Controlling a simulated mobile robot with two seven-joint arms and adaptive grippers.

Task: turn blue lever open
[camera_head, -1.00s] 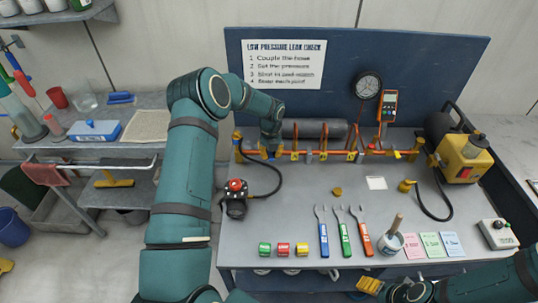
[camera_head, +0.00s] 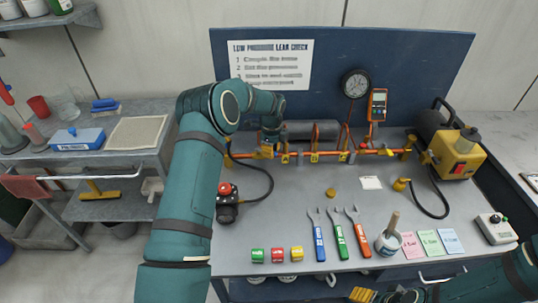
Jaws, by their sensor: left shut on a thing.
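An orange pipe (camera_head: 330,154) with several small valve levers runs along the back of the grey bench. My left gripper (camera_head: 267,151) is at the left part of this pipe, shut on what seems to be the blue lever. The fingers and wrist hide the lever, so its angle cannot be told. A yellow lever (camera_head: 285,158) hangs just right of the gripper, apart from it. My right gripper (camera_head: 362,295) is low at the bottom edge, away from the pipe; only its yellow fingertips show, and its opening is unclear.
A black device with a red knob (camera_head: 227,200) and a dark hose stand left, close to my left arm. A gauge (camera_head: 356,84) and an orange meter (camera_head: 377,104) are behind the pipe. Wrenches (camera_head: 339,235) and coloured tape rolls (camera_head: 277,255) lie in front. The bench middle is mostly clear.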

